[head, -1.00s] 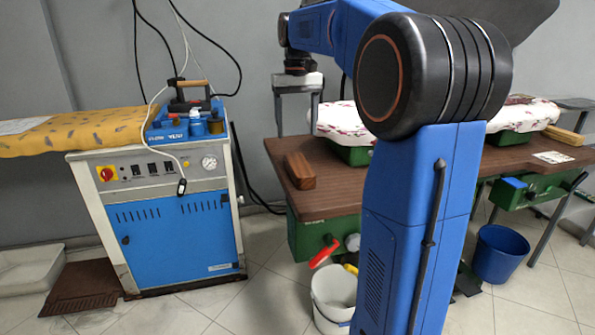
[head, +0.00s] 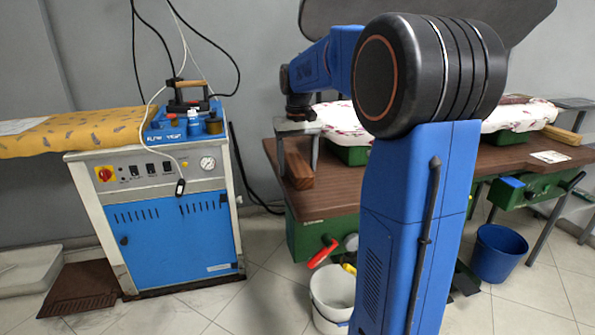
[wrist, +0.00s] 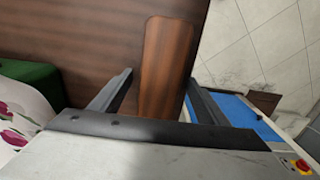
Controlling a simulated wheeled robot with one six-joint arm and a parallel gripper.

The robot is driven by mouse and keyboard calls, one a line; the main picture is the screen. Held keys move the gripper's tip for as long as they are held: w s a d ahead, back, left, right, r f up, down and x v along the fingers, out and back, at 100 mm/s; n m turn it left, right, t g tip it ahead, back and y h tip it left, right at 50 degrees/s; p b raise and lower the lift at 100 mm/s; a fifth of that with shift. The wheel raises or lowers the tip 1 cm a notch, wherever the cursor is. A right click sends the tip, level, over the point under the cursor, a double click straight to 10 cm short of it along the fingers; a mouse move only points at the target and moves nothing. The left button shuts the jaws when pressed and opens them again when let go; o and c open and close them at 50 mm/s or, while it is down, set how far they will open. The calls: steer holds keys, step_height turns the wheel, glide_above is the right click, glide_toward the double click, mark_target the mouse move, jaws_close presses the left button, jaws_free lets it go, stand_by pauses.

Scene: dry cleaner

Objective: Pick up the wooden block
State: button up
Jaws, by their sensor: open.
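The wooden block (head: 300,168) is reddish-brown with a rounded end and lies on the brown table top near its left edge. In the wrist view the block (wrist: 167,60) runs lengthwise away from me, its near end hidden by the gripper body. My gripper (head: 298,174) is open, pointing down over the block. In the wrist view my gripper (wrist: 159,78) has one finger on each side of the block, with a gap on the left; the right finger looks closer. No grip shows.
The brown table (head: 335,203) holds a floral-covered pressing board (head: 333,116) right of the block. A blue-and-white steam machine (head: 170,225) stands to the left. A white bucket (head: 333,290) and a blue bucket (head: 498,254) are on the floor.

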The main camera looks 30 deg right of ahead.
mark_target(298, 163)
steer(key=shift+f, duration=0.3)
steer(key=shift+c, duration=0.4)
steer(key=c, duration=1.3)
steer(key=shift+r, duration=0.15)
step_height(298, 163, up, 10)
steer(key=shift+f, duration=0.1)
